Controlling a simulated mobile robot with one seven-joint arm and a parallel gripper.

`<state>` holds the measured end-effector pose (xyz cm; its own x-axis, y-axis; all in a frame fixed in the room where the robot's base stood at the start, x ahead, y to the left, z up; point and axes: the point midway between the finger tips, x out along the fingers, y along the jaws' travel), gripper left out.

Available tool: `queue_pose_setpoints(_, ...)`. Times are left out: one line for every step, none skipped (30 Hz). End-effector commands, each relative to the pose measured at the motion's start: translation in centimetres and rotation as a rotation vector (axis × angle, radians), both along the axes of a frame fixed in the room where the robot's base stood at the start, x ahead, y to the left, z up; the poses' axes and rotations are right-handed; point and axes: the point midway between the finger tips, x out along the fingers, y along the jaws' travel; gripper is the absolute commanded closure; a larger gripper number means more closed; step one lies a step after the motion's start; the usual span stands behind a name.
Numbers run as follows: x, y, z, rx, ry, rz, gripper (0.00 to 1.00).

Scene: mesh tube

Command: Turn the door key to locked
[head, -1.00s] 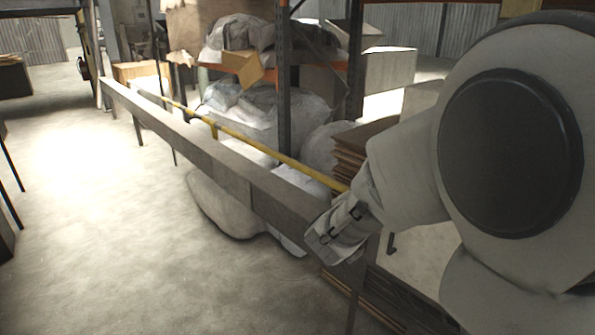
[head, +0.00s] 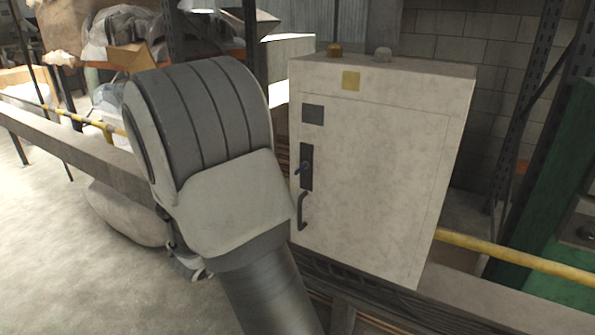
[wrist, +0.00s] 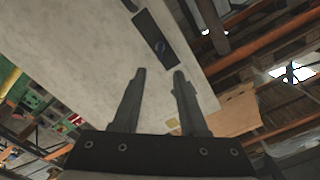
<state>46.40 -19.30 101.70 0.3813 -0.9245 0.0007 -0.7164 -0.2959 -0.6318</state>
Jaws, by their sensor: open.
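The pale metal cabinet (head: 380,150) has a door with a black lock plate (head: 306,152) near its left edge. A small dark key (head: 302,168) sits in the lower part of that plate, too small to tell its turn. A black door handle (head: 302,211) is below it. In the wrist view the plate (wrist: 147,27) and the bluish key (wrist: 160,47) show just beyond my fingertips. My gripper (wrist: 160,73) is open and empty, its two fingers pointing toward the plate, apart from the key. In the head view my arm hides the fingers.
A yellow rail (head: 515,260) runs past the cabinet at both sides. A grey beam (head: 75,148) and loaded shelves lie to the left. A green machine (head: 555,185) stands at the right. Open floor (head: 55,240) is at lower left.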

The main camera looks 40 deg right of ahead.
Motion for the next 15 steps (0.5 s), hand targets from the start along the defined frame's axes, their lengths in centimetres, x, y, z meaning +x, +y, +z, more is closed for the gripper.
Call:
queue_pose_setpoints(0.3,-1.2,-0.1,-0.001,-0.001,-0.006,0.57)
queue_pose_setpoints(0.6,-1.8,-0.1,-0.001,0.000,-0.006,0.57)
queue_pose_setpoints(0.9,-2.7,-0.1,-0.001,0.000,-0.005,0.57)
queue_pose_setpoints(1.2,-3.2,-0.1,-0.001,-0.001,-0.005,0.57)
queue_pose_setpoints(1.5,-3.9,-0.1,0.000,0.000,-0.004,0.57)
queue_pose_setpoints(1.8,-4.7,-0.1,-0.001,0.000,-0.005,0.57)
queue_pose_setpoints(2.0,-5.3,-0.1,-0.001,0.001,-0.004,0.57)
queue_pose_setpoints(2.3,-5.9,-0.1,-0.001,0.001,-0.004,0.57)
queue_pose_setpoints(2.6,-6.7,-0.1,0.000,0.000,-0.004,0.57)
queue_pose_setpoints(2.9,-7.3,-0.1,-0.001,0.001,-0.003,0.57)
queue_pose_setpoints(3.1,-7.9,-0.1,-0.001,0.001,-0.003,0.57)
queue_pose_setpoints(3.4,-8.6,-0.1,0.000,0.000,-0.003,0.57)
queue_pose_setpoints(3.6,-9.1,-0.1,-0.001,0.001,-0.003,0.57)
queue_pose_setpoints(3.8,-9.6,-0.1,-0.001,0.001,-0.003,0.57)
queue_pose_setpoints(4.1,-10.2,-0.1,-0.001,0.001,-0.003,0.57)
